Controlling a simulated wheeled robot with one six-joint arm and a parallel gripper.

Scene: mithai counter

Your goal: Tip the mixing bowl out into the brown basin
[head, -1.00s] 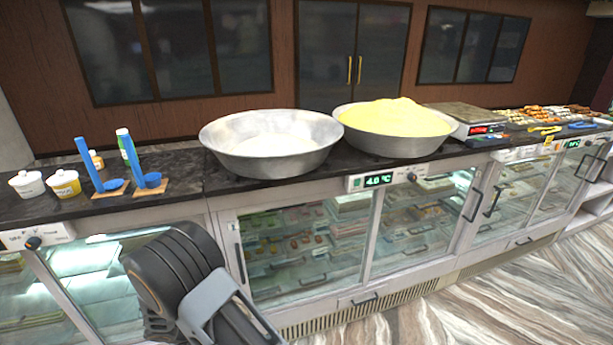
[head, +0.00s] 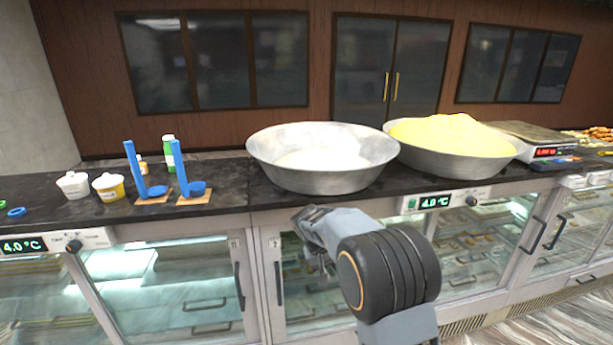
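A wide silver metal bowl (head: 322,180) stands upright on the dark counter, with some pale white stuff in its bottom. A second silver metal bowl (head: 455,163) stands to its right, heaped with yellow powder or grains. I cannot tell whether either is the mixing bowl. No brown basin shows. My gripper (head: 312,222) is in front of the counter, just below and in front of the first bowl, apart from it as far as I see. Its fingers are small and partly hidden by my wrist, so their opening is unclear.
A scale (head: 530,137) stands right. Glass-fronted cabinets (head: 170,292) lie below.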

